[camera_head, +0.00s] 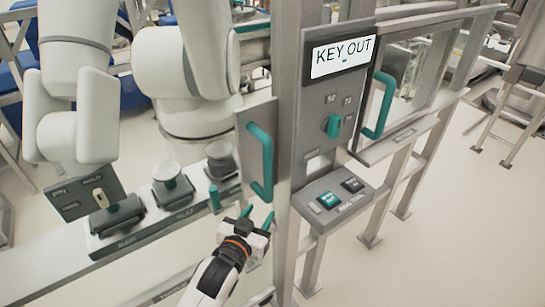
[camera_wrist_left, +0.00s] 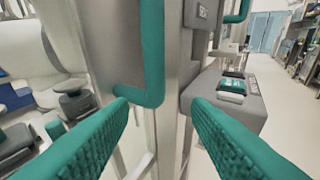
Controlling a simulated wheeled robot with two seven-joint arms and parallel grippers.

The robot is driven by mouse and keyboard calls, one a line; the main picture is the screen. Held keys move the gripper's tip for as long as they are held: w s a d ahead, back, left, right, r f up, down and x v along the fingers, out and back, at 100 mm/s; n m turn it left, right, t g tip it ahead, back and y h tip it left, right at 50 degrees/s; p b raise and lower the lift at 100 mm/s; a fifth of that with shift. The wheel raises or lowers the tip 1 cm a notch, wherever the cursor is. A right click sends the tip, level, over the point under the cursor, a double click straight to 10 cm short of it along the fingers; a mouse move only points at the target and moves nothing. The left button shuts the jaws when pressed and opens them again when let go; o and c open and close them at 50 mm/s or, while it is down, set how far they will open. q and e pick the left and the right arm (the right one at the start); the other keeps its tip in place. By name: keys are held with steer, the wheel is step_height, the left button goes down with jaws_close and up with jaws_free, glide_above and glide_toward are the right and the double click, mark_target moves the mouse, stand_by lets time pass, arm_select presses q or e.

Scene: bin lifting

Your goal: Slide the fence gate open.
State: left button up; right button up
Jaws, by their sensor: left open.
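A teal bar handle (camera_head: 262,165) stands upright on a grey metal plate (camera_head: 257,118) at the left of the fence post. The handle's lower end also shows in the wrist view (camera_wrist_left: 153,60), ahead of and between my fingertips. My left gripper (camera_head: 257,215) is open just below this handle, with teal ribbed fingers; it also shows in the wrist view (camera_wrist_left: 160,105). I see nothing between the fingers, and they appear apart from the handle. A second teal handle (camera_head: 379,105) is on the framed panel to the right. My right gripper is not in view.
A control box with a "KEY OUT" display (camera_head: 342,57) and a teal knob (camera_head: 333,126) is on the post. A button shelf (camera_head: 335,200) juts out below it. White robot arms (camera_head: 190,60) and a bench (camera_head: 145,230) stand behind the fence.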

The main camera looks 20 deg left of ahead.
mark_target(271, 156)
arm_select(q)
step_height(271, 156, up, 11)
steer(key=s+t, duration=0.2)
steer(key=shift+n, duration=0.3)
steer(key=w+p, duration=0.1)
steer(key=w, duration=0.5)
steer(key=w+p, duration=0.1)
steer(key=w, duration=0.5)
steer(key=shift+w+d+f, duration=0.1)
steer(key=shift+d+f, duration=0.05)
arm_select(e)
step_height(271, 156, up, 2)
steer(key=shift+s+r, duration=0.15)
arm_select(q)
steer(key=shift+c, duration=0.3)
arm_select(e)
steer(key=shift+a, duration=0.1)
arm_select(q)
jaws_close()
